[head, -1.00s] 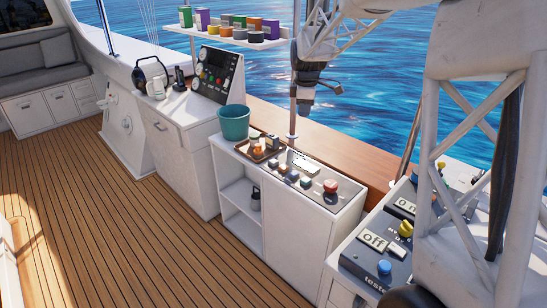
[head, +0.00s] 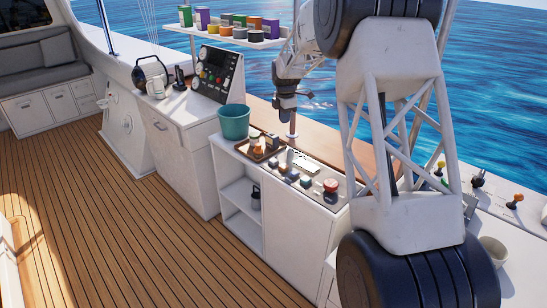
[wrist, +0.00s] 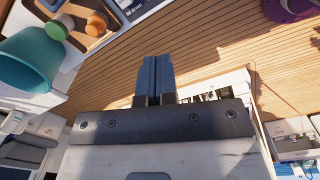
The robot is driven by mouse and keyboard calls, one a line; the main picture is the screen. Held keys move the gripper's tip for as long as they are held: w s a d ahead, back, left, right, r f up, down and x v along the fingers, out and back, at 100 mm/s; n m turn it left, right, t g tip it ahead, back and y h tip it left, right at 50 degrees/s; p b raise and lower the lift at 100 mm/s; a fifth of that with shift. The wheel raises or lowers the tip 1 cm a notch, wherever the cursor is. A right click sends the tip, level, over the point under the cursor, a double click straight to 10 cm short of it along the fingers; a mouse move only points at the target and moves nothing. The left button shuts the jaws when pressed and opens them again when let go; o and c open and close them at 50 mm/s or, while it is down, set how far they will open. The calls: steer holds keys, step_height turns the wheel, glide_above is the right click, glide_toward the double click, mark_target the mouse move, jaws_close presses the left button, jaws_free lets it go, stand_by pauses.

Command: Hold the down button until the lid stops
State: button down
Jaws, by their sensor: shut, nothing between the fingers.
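My gripper (head: 289,116) hangs above the back of the white cabinet with the button panel (head: 346,190), in the air and apart from it. In the wrist view its two dark fingers (wrist: 153,80) are together with nothing between them. The panel carries a row of small blue-grey buttons (head: 293,175) and a red button (head: 331,185) at its right end. A white label plate (head: 301,160) lies behind the row. I cannot tell which button is the down button. I cannot make out the lid.
A teal bucket (head: 234,122) and a brown tray (head: 247,152) with small items stand left of the panel. A console with gauges (head: 215,75) stands farther left. My arm hides most of the right-hand counter, where a white cup (head: 493,250) shows.

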mark_target(273, 160)
steer(key=w+a+f+n, duration=0.4)
steer(key=w+f, duration=0.5)
steer(key=f, duration=0.1)
steer(key=shift+a+f, duration=0.15)
steer(key=shift+f, duration=0.1)
steer(key=shift+f, duration=0.1)
step_height(273, 160, down, 14)
steer(key=shift+r, duration=0.1)
stand_by(0.8)
stand_by(0.3)
